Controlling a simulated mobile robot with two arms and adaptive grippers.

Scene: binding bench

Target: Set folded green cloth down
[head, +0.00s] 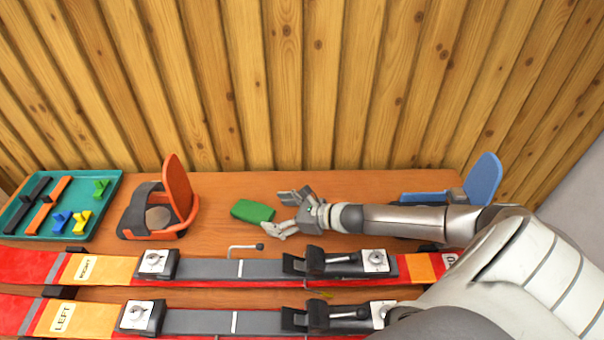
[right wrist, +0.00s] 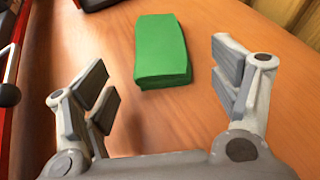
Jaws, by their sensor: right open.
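The folded green cloth (head: 252,211) lies on the wooden bench between the orange boot piece and my right gripper. In the right wrist view the cloth (right wrist: 162,50) lies flat just beyond the fingertips, between their lines and apart from both. My right gripper (head: 283,214) is open and empty, to the right of the cloth in the head view. Its spread fingers also show in the right wrist view (right wrist: 168,90). My left gripper is not in view.
A teal tray (head: 112,180) with several coloured pieces stands at the left. An orange-and-grey boot piece (head: 178,190) is beside it, and a blue one (head: 484,180) is behind my right arm. Two red skis with bindings, marked RIGHT (head: 30,266) and LEFT (head: 20,314), lie along the front.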

